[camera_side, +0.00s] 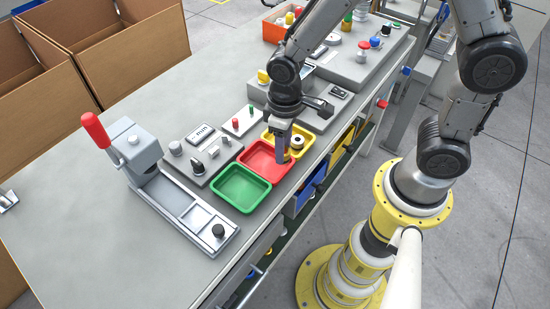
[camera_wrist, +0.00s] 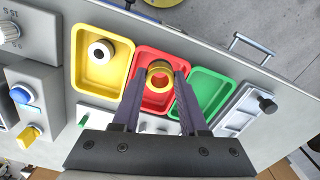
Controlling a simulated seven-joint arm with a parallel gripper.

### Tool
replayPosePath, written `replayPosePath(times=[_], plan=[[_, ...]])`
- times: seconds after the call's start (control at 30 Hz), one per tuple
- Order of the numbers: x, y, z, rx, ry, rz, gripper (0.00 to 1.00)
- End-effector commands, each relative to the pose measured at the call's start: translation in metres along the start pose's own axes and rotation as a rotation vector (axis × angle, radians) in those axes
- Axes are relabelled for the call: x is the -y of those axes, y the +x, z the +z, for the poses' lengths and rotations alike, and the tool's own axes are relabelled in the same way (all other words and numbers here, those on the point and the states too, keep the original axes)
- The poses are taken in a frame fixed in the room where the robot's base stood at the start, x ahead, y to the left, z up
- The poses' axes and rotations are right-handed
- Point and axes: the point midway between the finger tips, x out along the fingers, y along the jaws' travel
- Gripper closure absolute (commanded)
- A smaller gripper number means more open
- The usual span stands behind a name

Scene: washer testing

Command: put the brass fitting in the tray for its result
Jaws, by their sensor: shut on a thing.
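The brass fitting (camera_wrist: 160,74) is a short gold ring held between the fingertips of my gripper (camera_wrist: 158,82) in the wrist view. My gripper also shows in the side view (camera_side: 284,155), pointing down at the red tray. The red tray (camera_side: 257,169) lies between the green tray (camera_side: 240,204) and the yellow tray (camera_side: 273,130). In the wrist view the fitting is over the red tray (camera_wrist: 146,53); its exact height above the floor of the tray is unclear. The yellow tray (camera_wrist: 82,52) holds a white round part with a dark hole (camera_wrist: 101,51). The green tray (camera_wrist: 208,84) looks empty.
A press with a red handle (camera_side: 96,130) stands left of the trays, with a long grey fixture (camera_side: 196,212) in front. A control box with knobs (camera_side: 199,155) and a button box (camera_side: 240,122) stand behind the trays. Cardboard boxes (camera_side: 118,45) are at the back left.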

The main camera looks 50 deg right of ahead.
Motion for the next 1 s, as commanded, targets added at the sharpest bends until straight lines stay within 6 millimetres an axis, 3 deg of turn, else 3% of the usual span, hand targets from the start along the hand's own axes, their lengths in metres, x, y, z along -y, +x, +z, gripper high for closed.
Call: replayPosePath(times=[0.33, 0.53, 0.97, 1.0], plan=[[0.001, 0.027, -0.022, 0.001, 0.0, 0.0, 1.0], [0.0, 0.052, -0.02, 0.002, 0.0, 0.0, 1.0], [0.0, 0.058, -0.02, 0.0, 0.0, 0.0, 1.0], [0.0, 0.058, -0.02, 0.0, 0.0, 0.0, 0.54]])
